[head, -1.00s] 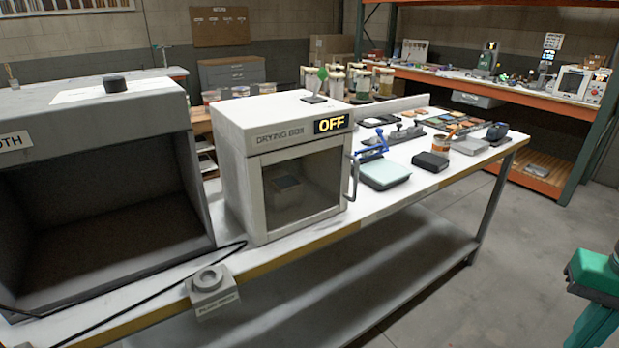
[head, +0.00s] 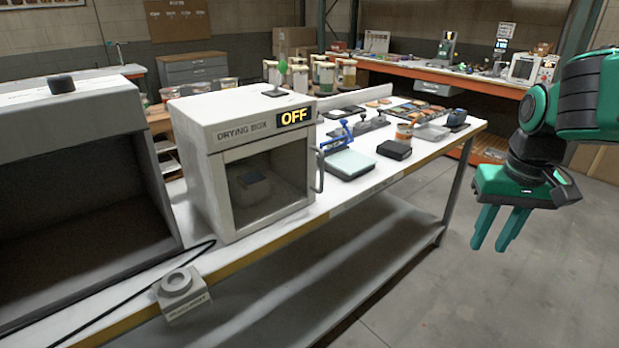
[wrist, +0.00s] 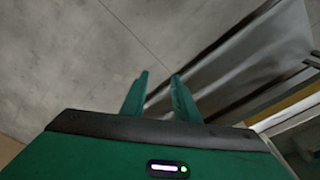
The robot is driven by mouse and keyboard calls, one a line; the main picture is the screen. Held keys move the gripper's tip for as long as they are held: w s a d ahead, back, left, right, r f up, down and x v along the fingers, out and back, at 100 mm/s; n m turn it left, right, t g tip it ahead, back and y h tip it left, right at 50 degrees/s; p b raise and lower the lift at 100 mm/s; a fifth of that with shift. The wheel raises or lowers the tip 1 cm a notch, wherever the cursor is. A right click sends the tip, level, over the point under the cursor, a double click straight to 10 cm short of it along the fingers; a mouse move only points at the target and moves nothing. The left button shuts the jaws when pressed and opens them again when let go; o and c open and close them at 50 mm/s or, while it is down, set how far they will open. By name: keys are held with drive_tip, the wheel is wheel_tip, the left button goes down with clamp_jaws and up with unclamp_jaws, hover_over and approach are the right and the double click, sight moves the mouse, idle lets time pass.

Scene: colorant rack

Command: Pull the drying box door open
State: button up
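The drying box (head: 205,170) is a white cabinet on the table, with a lit "OFF" display on its upper front. Its framed glass door (head: 262,186) is shut, and a grey object shows dimly inside. The vertical door handle (head: 319,172) is on the right side of the door. My gripper (head: 497,240) hangs to the right, out over the floor and well apart from the handle. Its fingers point down with a gap between them and hold nothing. In the wrist view the two green fingertips (wrist: 160,78) also show apart, with bare floor beyond.
A grey booth (head: 75,110) stands left of the box. A round-topped grey device (head: 180,288) sits at the table's front edge beside a black cable. Right of the box are a pale scale (head: 348,165), a black block (head: 394,150) and small tools. The floor in front is clear.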

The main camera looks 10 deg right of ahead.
drive_tip(key=w+a+r+n+t, duration=0.1)
drive_tip(key=w+a+r+n, duration=0.3)
drive_tip(key=w+a, duration=0.6)
drive_tip(key=n+t+y, duration=0.2)
drive_tip(key=n, duration=0.2)
approach(323, 169)
drive_tip(key=f, duration=0.1)
drive_tip(key=x, duration=1.1)
drive_tip(key=shift+w, duration=0.15)
drive_tip(key=shift+r, duration=0.1)
clamp_jaws()
